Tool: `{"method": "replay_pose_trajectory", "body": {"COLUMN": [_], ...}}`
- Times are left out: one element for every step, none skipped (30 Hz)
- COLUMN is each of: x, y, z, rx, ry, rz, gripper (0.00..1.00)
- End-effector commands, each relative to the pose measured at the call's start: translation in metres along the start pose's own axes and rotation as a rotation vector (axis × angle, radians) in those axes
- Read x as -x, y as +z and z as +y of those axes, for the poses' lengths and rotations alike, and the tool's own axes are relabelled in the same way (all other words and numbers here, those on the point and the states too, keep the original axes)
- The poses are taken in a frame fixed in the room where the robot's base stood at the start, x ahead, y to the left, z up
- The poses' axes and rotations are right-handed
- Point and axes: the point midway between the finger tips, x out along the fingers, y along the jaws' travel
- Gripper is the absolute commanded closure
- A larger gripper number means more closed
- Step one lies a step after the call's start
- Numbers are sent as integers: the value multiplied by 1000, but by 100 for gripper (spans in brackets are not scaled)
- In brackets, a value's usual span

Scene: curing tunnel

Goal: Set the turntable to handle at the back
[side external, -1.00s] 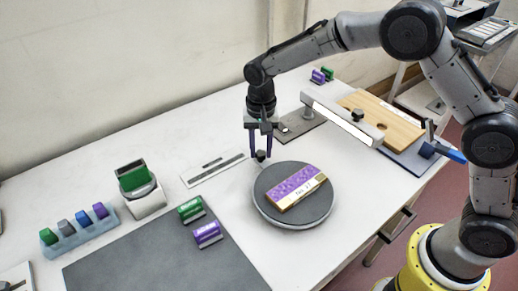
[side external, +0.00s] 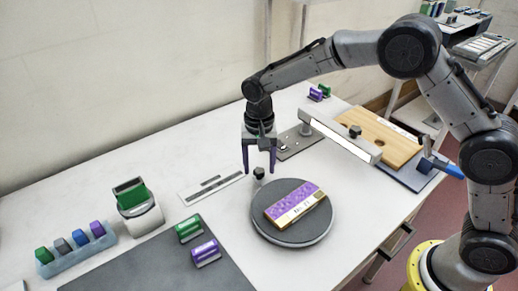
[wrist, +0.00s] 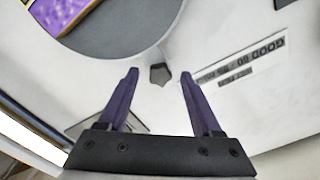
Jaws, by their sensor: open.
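The turntable (side external: 265,231) is a dark grey disc with a pale rim on the white table. A purple and white block with a gold edge (side external: 298,204) lies on it. The turntable's handle, a small dark knob (side external: 259,174), sticks out at the disc's upper left edge; it also shows in the wrist view (wrist: 159,75). My gripper (side external: 260,172) is open, with purple fingers above and around the knob's position in the side view. In the wrist view my gripper (wrist: 159,73) has the knob between and just beyond its fingertips. I cannot tell whether a finger touches it.
A printed strip (side external: 212,186) lies left of the handle. A lamp bar (side external: 340,138) and a wooden board (side external: 385,145) stand at the right. Bare table surrounds the turntable.

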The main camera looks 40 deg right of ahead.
Motion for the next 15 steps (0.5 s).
{"method": "replay_pose_trajectory", "body": {"x": [7, 11, 18, 23, 29, 37, 44, 51, 60, 67, 74, 82, 88, 94, 101], "y": [-1, -1, -1, -1, -1, -1, -1, -1, -1, -1, -1, -1, -1, -1, -1], "z": [-1, -1, -1, -1, -1, -1, -1, -1, -1, -1, -1, -1, -1, -1, -1], "rx": [0, 0, 0, 0, 0, 0, 0, 0, 0, 0, 0, 0, 0, 0, 0], "ry": [-4, -5, -5, -6, -6, -6, -7, -7, -7, -7, -8, -7, -6, -6, -6], "rz": [3, 4, 4, 4, 4, 5, 5, 6, 5, 5, 6, 5, 5, 5, 5], "gripper": [34, 34, 34, 34, 34, 34, 34, 34, 34, 34, 34, 34, 34, 34, 34]}}
